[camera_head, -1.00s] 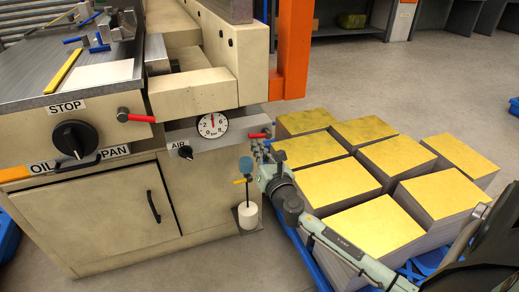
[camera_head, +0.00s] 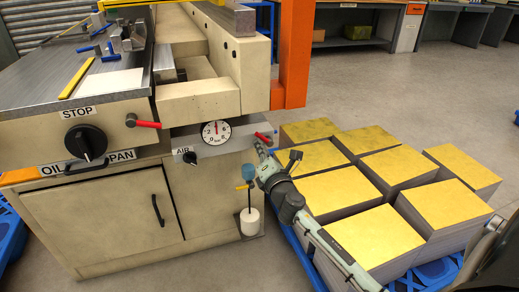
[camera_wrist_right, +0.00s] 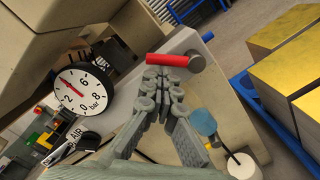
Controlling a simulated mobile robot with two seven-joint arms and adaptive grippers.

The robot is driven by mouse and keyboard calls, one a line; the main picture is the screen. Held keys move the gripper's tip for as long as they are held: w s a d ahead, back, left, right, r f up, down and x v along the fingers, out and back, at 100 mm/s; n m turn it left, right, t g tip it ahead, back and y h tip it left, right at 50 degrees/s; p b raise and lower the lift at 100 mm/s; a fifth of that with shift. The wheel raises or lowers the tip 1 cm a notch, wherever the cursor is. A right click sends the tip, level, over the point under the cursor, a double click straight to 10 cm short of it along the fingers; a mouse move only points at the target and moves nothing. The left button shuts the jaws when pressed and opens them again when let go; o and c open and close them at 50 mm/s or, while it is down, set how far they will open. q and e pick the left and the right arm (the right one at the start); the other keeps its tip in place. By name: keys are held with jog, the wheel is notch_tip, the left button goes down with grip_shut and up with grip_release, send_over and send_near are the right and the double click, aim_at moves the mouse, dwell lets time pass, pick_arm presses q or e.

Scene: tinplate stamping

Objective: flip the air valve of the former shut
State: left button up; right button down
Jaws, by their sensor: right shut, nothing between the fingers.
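The air valve has a red lever (camera_head: 264,138) on the grey panel, just right of the round pressure gauge (camera_head: 216,132). In the right wrist view the lever (camera_wrist_right: 168,60) lies across the picture, with its grey pivot at its right end. My right gripper (camera_head: 259,148) is shut and empty, pointing up at the panel just below the lever. In the right wrist view its fingertips (camera_wrist_right: 162,76) are close to the lever's near side; I cannot tell whether they touch it. The gauge (camera_wrist_right: 83,89) shows there on the left. My left gripper is out of view.
Stacks of yellow sheets (camera_head: 368,235) stand on a blue pallet at the right.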

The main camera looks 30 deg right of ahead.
aim_at(267, 139)
jog(key=m, duration=0.2)
jog(key=d+r+m+p, duration=0.1)
jog(key=m, duration=0.1)
jog(key=r+m+p, duration=0.1)
jog(key=m, duration=0.1)
jog(key=shift+s+d+r+m, duration=0.1)
jog(key=shift+s+d+m, duration=0.05)
jog(key=shift+d+m, duration=0.25)
pick_arm(q)
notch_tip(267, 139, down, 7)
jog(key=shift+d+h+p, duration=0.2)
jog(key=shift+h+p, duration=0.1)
jog(key=shift+p, duration=0.05)
pick_arm(e)
jog(key=shift+d+r, duration=0.1)
jog(key=shift+d, duration=0.15)
jog(key=shift+s, duration=0.1)
